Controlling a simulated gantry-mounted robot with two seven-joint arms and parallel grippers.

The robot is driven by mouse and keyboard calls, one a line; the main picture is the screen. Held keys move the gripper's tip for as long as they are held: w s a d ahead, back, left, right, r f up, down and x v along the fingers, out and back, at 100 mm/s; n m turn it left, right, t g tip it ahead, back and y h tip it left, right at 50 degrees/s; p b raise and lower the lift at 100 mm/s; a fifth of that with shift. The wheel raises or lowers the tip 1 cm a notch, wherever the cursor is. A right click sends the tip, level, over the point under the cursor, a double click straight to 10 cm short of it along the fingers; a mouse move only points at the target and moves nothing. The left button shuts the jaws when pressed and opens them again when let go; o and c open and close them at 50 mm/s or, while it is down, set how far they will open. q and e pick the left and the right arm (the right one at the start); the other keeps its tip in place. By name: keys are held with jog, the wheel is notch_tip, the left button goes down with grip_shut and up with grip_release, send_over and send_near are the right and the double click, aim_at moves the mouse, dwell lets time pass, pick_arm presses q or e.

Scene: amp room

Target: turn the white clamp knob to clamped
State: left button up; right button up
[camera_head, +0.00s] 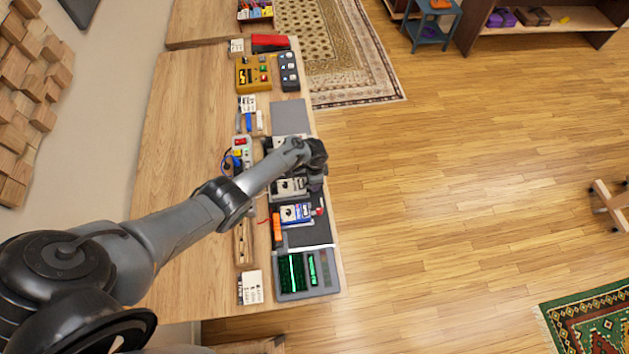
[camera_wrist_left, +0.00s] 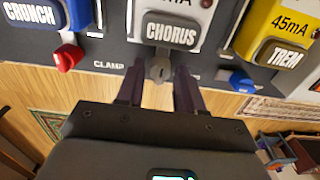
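My left gripper (camera_wrist_left: 159,84) is open, with one dark finger on each side of the knob and a small gap showing on both sides. Whether the fingers touch it lower down cannot be told. CLAMP lettering is on the board left of the knob. In the head view my left gripper (camera_head: 318,165) is over the bench's right edge and the knob is hidden. My right gripper is not in view.
A red knob (camera_wrist_left: 67,57) by the CRUNCH pedal (camera_wrist_left: 33,15) and a blue knob (camera_wrist_left: 241,81) by the yellow TREM pedal (camera_wrist_left: 277,32) flank the fingers. A green-screened device (camera_head: 307,272) stands at the bench's near end. Open floor lies right of the bench.

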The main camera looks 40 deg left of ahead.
pick_arm(q)
notch_tip(320, 180, up, 11)
jog(key=p, duration=0.4)
jog(key=shift+f, duration=0.15)
dwell(0.4)
